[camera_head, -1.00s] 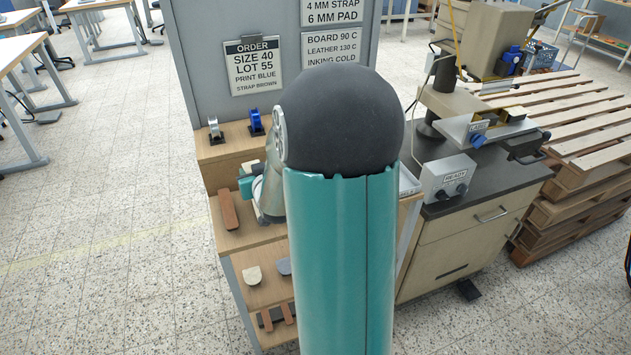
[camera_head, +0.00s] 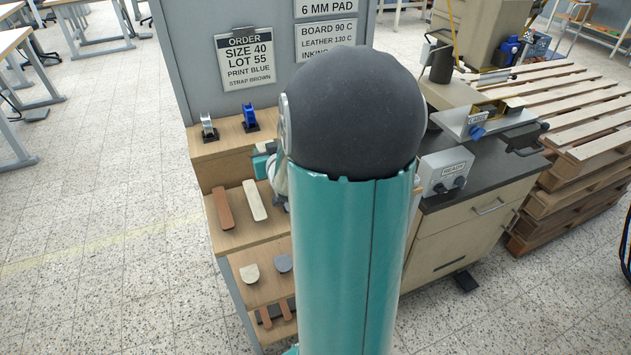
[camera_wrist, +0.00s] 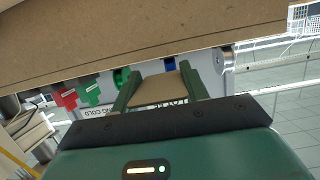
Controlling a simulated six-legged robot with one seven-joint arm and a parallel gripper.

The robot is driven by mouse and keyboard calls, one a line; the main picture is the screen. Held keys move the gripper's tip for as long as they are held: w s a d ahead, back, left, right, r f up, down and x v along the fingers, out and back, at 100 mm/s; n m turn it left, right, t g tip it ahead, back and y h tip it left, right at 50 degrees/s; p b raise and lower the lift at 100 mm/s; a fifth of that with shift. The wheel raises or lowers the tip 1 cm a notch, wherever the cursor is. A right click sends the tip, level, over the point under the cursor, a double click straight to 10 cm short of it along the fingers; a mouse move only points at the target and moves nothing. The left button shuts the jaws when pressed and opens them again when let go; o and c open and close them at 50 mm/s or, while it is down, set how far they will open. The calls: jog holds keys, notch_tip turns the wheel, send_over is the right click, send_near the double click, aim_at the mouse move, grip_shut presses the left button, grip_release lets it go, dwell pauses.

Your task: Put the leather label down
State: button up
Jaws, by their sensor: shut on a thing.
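In the wrist view, the fingers of my gripper (camera_wrist: 160,72) are closed on the sides of a flat tan piece, the leather label (camera_wrist: 160,91). A wooden board edge spans the top of that view, beyond the fingertips; I cannot tell whether the label touches anything. In the head view, my arm hides the label and most of my gripper. Only a teal part of it shows beside the shelf unit's upper level.
The shelf unit (camera_head: 238,240) holds a brown strap (camera_head: 224,208) and a cream strap (camera_head: 255,200). Small tags lie below. A stamping press (camera_head: 480,115) stands on the cabinet at right, beside stacked pallets (camera_head: 580,130).

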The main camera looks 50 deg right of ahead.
jog(key=s+d+f, duration=0.7)
jog(key=shift+s+d+f, duration=0.3)
jog(key=shift+s+d, duration=0.05)
jog(key=shift+s+d+f, duration=0.1)
jog(key=shift+s+f, duration=0.05)
jog(key=shift+f, duration=0.1)
jog(key=shift+s+d+f, duration=0.1)
jog(key=shift+d+f, duration=0.05)
jog(key=shift+f, duration=0.5)
jog(key=shift+s+d+f, duration=0.1)
jog(key=shift+s+f, duration=0.05)
jog(key=shift+f, duration=0.45)
jog(key=shift+s+d+f, duration=0.1)
jog(key=shift+d+f, duration=0.05)
jog(key=shift+f, duration=0.5)
jog(key=shift+f, duration=0.2)
jog(key=o, duration=0.9)
jog(key=shift+o, duration=0.2)
